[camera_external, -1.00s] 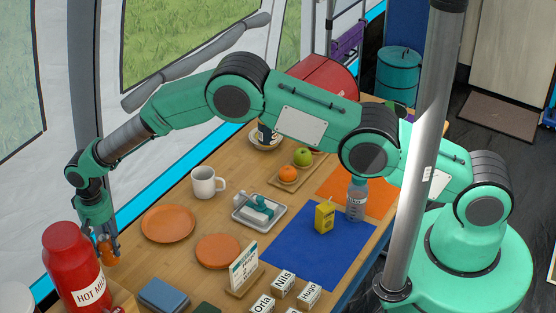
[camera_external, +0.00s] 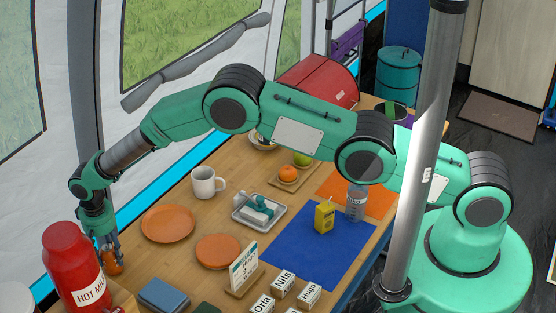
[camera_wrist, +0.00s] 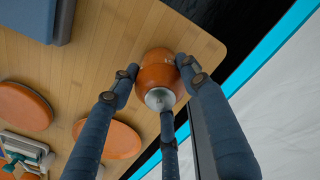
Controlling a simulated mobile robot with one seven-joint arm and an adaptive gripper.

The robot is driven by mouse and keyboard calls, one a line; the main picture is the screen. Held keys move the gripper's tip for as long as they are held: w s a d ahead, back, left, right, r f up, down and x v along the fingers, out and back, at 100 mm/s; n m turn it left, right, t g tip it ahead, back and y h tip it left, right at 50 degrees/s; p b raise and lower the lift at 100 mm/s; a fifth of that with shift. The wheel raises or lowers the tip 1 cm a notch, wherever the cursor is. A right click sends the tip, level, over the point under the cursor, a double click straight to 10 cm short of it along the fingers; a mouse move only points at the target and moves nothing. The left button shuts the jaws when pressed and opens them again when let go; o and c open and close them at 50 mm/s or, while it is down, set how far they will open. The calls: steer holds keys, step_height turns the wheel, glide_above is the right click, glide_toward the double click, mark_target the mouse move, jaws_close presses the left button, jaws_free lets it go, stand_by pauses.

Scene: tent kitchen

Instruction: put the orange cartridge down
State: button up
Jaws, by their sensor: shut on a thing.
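The orange cartridge (camera_wrist: 158,72) is a rounded orange canister with a silver valve top. In the wrist view it sits between the fingers of my gripper (camera_wrist: 155,85), which are shut on it. In the external view my gripper (camera_external: 110,250) points down at the far left end of the table, and the cartridge (camera_external: 112,267) shows low between the fingers, just right of the red flask. It is close to the wooden table; I cannot tell whether it touches.
The red flask (camera_external: 70,260) stands close on the left. Orange plates (camera_external: 168,223) lie to the right, and a blue box (camera_external: 163,294) lies in front. A white mug (camera_external: 207,182) stands farther back. In the wrist view the table edge (camera_wrist: 222,52) is close by the cartridge.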

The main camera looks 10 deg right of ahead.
steer(key=shift+f, duration=0.1)
steer(key=o, duration=1.3)
step_height(320, 180, up, 12)
steer(key=shift+r+p, duration=0.15)
steer(key=shift+p, duration=0.15)
stand_by(0.4)
